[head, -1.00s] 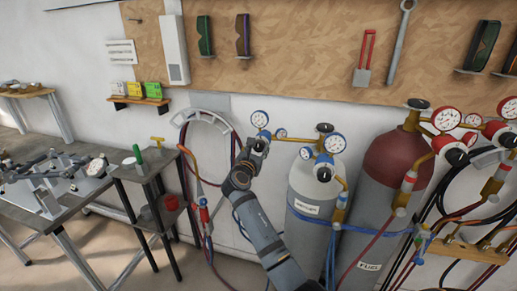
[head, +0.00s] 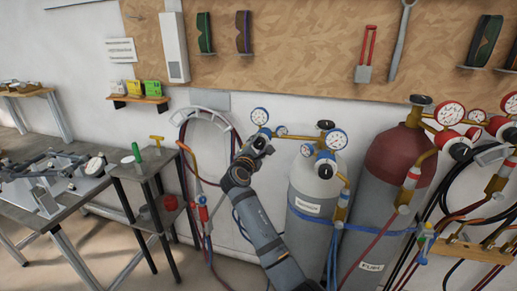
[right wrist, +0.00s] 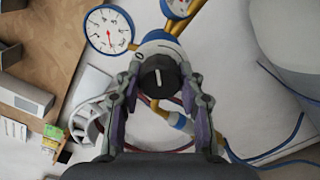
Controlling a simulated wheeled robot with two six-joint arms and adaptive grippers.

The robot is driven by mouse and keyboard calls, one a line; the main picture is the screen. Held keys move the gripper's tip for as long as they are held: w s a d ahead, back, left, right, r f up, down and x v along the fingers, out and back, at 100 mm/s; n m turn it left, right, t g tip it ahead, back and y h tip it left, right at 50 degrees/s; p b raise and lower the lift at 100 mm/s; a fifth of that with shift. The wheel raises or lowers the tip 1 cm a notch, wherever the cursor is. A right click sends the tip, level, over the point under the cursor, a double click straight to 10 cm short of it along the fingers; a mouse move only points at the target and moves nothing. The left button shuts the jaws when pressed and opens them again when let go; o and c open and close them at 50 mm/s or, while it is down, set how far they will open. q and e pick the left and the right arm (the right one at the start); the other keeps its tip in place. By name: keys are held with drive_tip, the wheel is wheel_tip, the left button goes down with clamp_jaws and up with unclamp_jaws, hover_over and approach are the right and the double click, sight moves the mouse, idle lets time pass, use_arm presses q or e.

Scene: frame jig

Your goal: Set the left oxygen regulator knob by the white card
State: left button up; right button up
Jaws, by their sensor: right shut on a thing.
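My right gripper (head: 262,137) is at the left oxygen regulator, left of the grey cylinder. In the right wrist view the gripper (right wrist: 160,88) has its fingers on both sides of the black knob (right wrist: 159,77), closed on it. A white line on the knob runs nearly up and down in that view. The regulator's blue-rimmed gauge (right wrist: 109,30) is beside the knob; it also shows in the head view (head: 259,116). The white card (head: 121,51) with dark lines of text hangs on the wall at the left; its text is too small to read. My left gripper is not in view.
A grey cylinder (head: 310,228) with a second blue-gauged regulator stands just right of my right arm. A red-topped cylinder (head: 390,155) is beyond it. A hose on a wall hanger (head: 201,113) is close on the left. A workbench (head: 75,205) stands at the left.

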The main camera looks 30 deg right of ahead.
drive_tip(key=m+b, duration=0.2)
drive_tip(key=m, duration=0.1)
drive_tip(key=shift+f+m, duration=0.15)
drive_tip(key=shift+m, duration=0.25)
drive_tip(key=m+b, duration=0.2)
drive_tip(key=m, duration=0.1)
drive_tip(key=shift+m, duration=0.3)
drive_tip(key=m+b, duration=0.3)
drive_tip(key=m, duration=0.1)
drive_tip(key=shift+r+m+b, duration=0.2)
drive_tip(key=shift+m+b, duration=0.8)
drive_tip(key=shift+m, duration=0.4)
drive_tip(key=shift+r, duration=0.1)
drive_tip(key=o, duration=1.2)
